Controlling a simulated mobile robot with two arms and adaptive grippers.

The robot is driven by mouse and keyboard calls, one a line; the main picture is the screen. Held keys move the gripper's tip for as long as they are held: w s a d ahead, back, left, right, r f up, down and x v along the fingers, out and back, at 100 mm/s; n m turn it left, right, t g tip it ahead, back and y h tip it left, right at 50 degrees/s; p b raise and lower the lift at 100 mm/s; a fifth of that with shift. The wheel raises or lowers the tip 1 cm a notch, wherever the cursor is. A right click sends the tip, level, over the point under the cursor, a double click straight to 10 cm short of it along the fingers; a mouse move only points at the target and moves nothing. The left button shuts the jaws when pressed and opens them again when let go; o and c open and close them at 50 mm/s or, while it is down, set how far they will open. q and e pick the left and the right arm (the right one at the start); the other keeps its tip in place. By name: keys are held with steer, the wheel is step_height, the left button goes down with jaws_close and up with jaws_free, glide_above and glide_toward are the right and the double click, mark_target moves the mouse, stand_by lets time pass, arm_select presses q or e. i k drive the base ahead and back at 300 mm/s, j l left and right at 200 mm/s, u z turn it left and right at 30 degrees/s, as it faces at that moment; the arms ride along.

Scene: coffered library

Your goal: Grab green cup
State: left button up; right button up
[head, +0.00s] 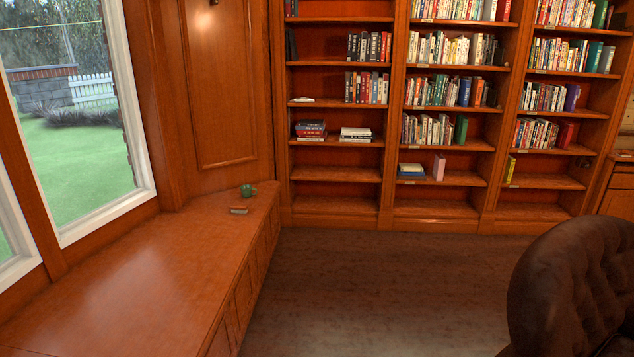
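A small green cup (247,190) with a handle stands upright at the far end of the long wooden window bench (130,285). It is close to the panelled wall and the left edge of the bookcase. A small stack of books (238,210) lies on the bench just in front of the cup, apart from it. Neither of my grippers shows in the head view.
A tall bookcase (386,200) with several shelves of books fills the back wall. A dark tufted leather chair (575,285) stands at the lower right. The wooden floor (390,285) between bench and chair is clear. A window (75,110) is at the left.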

mark_target(249, 191)
steer(key=i, duration=2)
steer(key=i+l+u, duration=0.1)
steer(key=i+u, duration=0.35)
steer(key=i+l+u, duration=0.25)
steer(key=i+u, duration=0.2)
steer(key=i+l+u, duration=0.85)
steer(key=l, duration=0.15)
